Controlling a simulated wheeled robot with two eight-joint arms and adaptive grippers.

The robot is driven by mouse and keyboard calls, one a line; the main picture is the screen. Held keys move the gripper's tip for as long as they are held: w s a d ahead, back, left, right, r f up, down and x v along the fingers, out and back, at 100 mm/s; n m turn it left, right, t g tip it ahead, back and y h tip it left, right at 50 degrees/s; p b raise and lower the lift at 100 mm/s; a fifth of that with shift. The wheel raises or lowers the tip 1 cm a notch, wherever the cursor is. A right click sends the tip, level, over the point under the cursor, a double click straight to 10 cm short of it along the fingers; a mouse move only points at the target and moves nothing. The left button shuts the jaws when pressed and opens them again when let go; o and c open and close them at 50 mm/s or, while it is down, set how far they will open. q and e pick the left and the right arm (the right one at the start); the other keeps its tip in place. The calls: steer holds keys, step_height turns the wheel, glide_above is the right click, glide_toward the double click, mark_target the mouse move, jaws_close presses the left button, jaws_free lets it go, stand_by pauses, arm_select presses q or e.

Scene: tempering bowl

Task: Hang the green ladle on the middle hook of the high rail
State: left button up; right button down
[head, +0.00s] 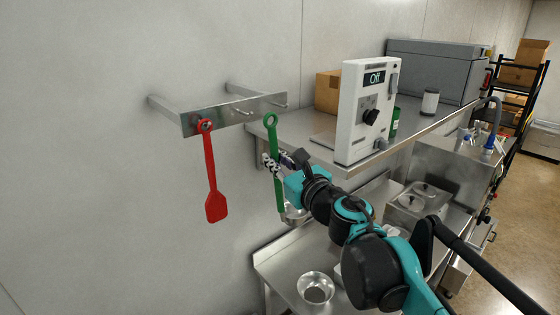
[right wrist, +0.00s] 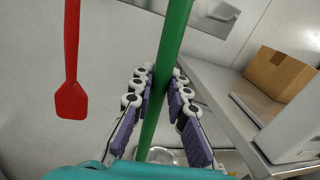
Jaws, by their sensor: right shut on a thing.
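The green ladle (head: 279,190) hangs nearly upright in my right gripper (head: 272,162), with its ring end up. The gripper is shut on its handle, which also shows between the purple finger pads in the right wrist view (right wrist: 168,65). A steel rounded shape shows by the ladle's lower end; I cannot tell whether it is the ladle's bowl. The high rail (head: 222,117) is on the wall, up and left of the gripper. The middle hook (head: 243,111) looks empty. The ladle's ring appears just right of and below it, apart from the rail. My left gripper is out of view.
A red spatula (head: 211,180) hangs on the rail's left hook, left of the ladle. A steel shelf (head: 410,128) to the right bears a white device (head: 362,125) and a cardboard box (head: 327,92). A metal bowl (head: 315,289) stands on the lower table.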

steer(key=x, duration=0.5)
steer(key=shift+s+a+b, duration=0.2)
steer(key=shift+a+b, duration=0.2)
steer(key=shift+s, duration=0.1)
stand_by(0.6)
steer(key=shift+a, duration=0.1)
stand_by(0.3)
steer(key=shift+w+a, duration=0.2)
steer(key=shift+w, duration=0.3)
steer(key=shift+w+a, duration=0.2)
steer(key=shift+w, duration=0.05)
stand_by(0.5)
steer(key=shift+w+a+f, duration=0.35)
steer(key=shift+w+a, duration=0.15)
steer(key=shift+w, duration=0.15)
stand_by(1.1)
steer(key=shift+w+a+f, duration=0.1)
steer(key=shift+w, duration=0.1)
stand_by(0.4)
